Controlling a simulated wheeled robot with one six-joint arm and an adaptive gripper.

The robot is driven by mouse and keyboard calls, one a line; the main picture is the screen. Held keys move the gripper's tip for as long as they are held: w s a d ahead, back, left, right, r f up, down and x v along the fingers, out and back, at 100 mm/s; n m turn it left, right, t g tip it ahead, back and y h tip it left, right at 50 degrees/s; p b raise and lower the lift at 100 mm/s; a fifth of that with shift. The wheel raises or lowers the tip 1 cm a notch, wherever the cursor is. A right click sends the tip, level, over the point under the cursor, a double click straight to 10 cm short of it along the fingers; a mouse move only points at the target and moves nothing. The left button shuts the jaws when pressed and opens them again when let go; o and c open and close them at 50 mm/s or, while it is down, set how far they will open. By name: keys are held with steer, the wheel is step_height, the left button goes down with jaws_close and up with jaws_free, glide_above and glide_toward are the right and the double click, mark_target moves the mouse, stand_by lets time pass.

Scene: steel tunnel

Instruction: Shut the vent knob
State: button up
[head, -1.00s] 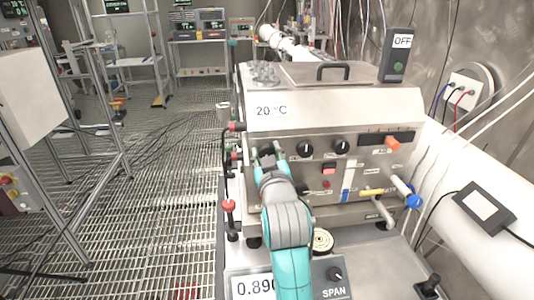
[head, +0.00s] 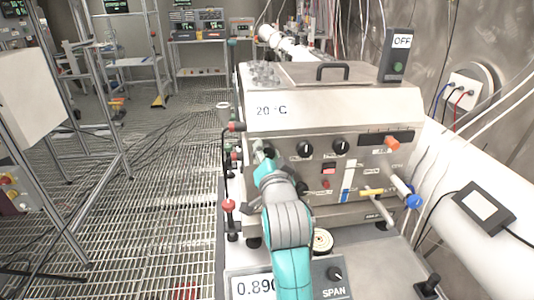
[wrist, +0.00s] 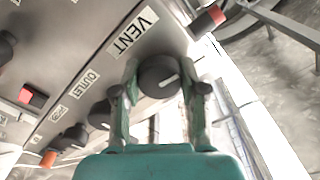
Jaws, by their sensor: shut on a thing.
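The vent knob (wrist: 160,76) is a round black knob with a pale pointer line, beside a VENT label (wrist: 133,32) on the steel panel in the wrist view. My gripper (wrist: 160,90) has one finger on each side of the knob and is shut on it. In the head view my gripper (head: 264,158) is at the left end of the machine's front panel (head: 316,208), left of two black knobs. There the vent knob is mostly hidden by my gripper and arm.
More black knobs (head: 342,147) and a red switch (head: 329,168) sit to the right on the panel. A red-tipped fitting (head: 237,127) sticks out at the machine's left edge. A yellow-handled valve (head: 371,192) is at lower right. The grated floor (head: 150,210) on the left is mostly open.

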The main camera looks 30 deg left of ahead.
steer(key=m, duration=0.4)
steer(key=shift+m, duration=0.4)
steer(key=m, duration=0.3)
steer(key=shift+f+m, duration=0.1)
steer(key=shift+m, duration=0.2)
steer(key=m, duration=0.4)
steer(key=shift+m, duration=2.2)
steer(key=o, duration=1.1)
steer(key=shift+o, duration=0.2)
